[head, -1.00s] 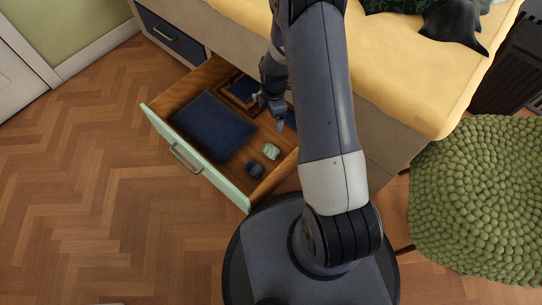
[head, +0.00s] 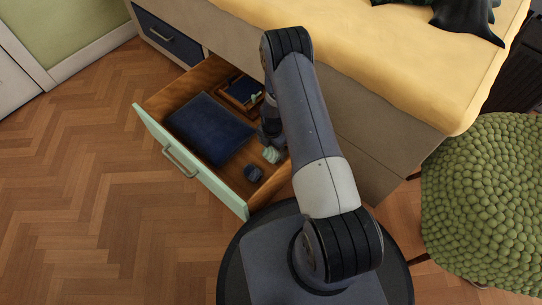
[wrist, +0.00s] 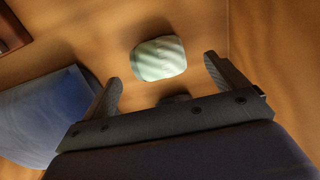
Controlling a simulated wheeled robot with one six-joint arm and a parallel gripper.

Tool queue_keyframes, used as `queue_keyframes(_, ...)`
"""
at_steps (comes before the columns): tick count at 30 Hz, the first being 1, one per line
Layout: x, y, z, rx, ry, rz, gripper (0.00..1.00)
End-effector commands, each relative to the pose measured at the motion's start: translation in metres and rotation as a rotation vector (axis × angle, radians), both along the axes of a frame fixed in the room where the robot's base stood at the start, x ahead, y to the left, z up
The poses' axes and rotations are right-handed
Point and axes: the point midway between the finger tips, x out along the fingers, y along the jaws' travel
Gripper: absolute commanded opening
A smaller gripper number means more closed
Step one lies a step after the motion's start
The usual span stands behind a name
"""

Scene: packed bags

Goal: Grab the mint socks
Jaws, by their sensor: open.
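The mint socks (head: 270,155) are a small pale green rolled bundle on the wooden floor of the open drawer. In the wrist view the mint socks (wrist: 158,58) lie just ahead of the gap between the fingers, apart from both. My gripper (wrist: 163,72) is open with nothing between its fingers. In the head view my gripper (head: 270,140) is low in the drawer beside the mint socks, partly hidden by my own arm.
The open drawer (head: 192,178) has a mint front. In it lie a dark blue rolled bundle (head: 253,173), a flat navy folded item (head: 208,128) and a small wooden tray (head: 226,98). A green knobbly seat (head: 485,200) stands right.

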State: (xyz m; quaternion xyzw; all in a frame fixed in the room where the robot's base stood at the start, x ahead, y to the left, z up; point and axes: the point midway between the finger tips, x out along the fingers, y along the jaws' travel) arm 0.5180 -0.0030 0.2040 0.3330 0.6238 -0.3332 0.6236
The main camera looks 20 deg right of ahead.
Motion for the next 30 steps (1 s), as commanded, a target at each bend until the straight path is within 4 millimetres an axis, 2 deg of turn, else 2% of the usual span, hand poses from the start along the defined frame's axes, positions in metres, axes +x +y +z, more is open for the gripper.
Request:
queue_keyframes(5,0.001,0.001,-0.015,0.000,0.000,0.000,0.93)
queue_keyframes(12,0.002,0.003,-0.050,0.001,0.000,0.000,0.93)
queue_keyframes(20,0.002,0.004,-0.052,0.002,-0.001,0.000,0.93)
queue_keyframes(30,0.002,0.003,-0.052,0.002,-0.001,0.000,0.67)
